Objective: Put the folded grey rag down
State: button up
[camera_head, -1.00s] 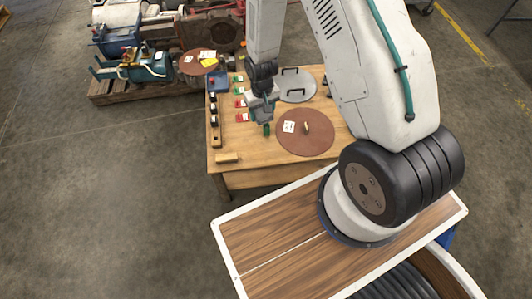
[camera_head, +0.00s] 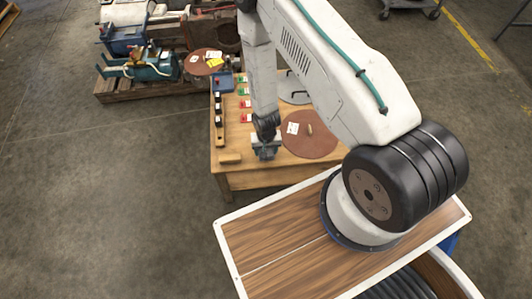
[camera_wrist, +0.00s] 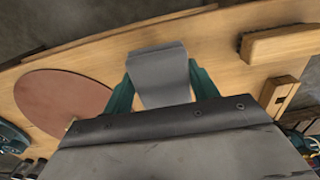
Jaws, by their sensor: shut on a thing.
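The folded grey rag (camera_wrist: 162,78) is between the teal fingers of my gripper (camera_wrist: 161,88) in the wrist view. My gripper is shut on it, and part of the rag sticks out past the fingertips. In the head view my gripper (camera_head: 266,152) is over the front part of the wooden table (camera_head: 245,176), left of the brown round disc (camera_head: 318,142). There I cannot tell the rag apart from the grey gripper. I cannot tell whether the rag touches the tabletop.
A wooden rack (camera_head: 219,125) with dark pieces runs along the left edge. Red and green cards (camera_head: 246,104) lie behind. Bare tabletop shows around my gripper and along the front edge.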

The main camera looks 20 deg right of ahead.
jog(key=shift+f, duration=1.15)
jog(key=shift+f, duration=0.15)
jog(key=o, duration=1)
